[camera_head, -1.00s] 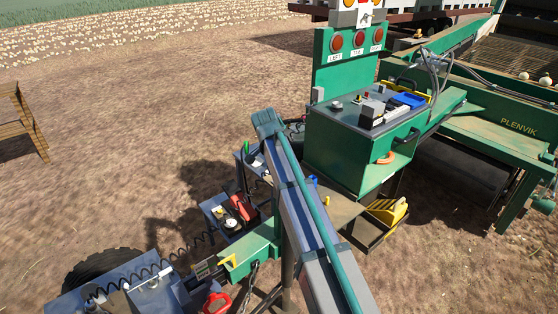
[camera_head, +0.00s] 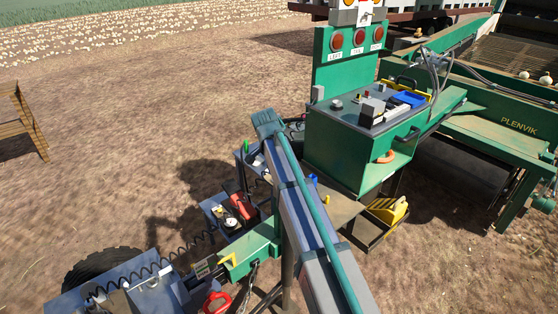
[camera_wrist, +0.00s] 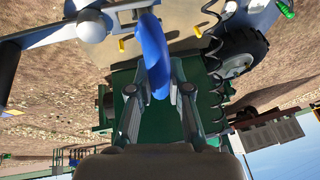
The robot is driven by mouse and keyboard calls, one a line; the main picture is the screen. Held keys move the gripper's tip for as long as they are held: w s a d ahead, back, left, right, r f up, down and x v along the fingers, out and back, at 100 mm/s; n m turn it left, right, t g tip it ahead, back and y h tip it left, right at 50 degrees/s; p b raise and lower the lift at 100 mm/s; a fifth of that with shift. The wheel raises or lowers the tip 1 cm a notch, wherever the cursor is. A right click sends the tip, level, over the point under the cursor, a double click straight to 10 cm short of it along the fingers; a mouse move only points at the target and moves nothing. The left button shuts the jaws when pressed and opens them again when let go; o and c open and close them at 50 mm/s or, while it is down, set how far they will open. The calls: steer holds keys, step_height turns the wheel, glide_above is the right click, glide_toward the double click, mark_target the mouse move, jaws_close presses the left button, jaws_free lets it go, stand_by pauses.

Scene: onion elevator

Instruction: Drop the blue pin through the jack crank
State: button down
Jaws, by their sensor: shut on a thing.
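In the wrist view, my gripper (camera_wrist: 158,86) has a finger on each side of a rounded blue piece, which I take to be the blue pin (camera_wrist: 153,50). It is shut on this piece, whose upper part sticks out past the fingers. A pale round knob on a grey-blue bar (camera_wrist: 90,27) shows at the upper left; I cannot tell whether it belongs to the jack crank. The pin's lower end and any hole for it are not clear. In the head view, the long sloping arm covers the middle, and I cannot make out my gripper or the crank there.
In the head view, a green control box (camera_head: 350,140) stands right of centre, beside a large green machine (camera_head: 500,125). A tray with a red tool (camera_head: 242,206) lies left of the arm. A yellow chock (camera_head: 390,210) is at right. Open dirt lies left.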

steer(key=shift+f+b, duration=0.45)
steer(key=shift+f, duration=0.6)
steer(key=c, duration=0.6)
jaws_free()
steer(key=shift+r, duration=0.1)
steer(key=shift+r+p, duration=1.6)
steer(key=shift+r, duration=1.85)
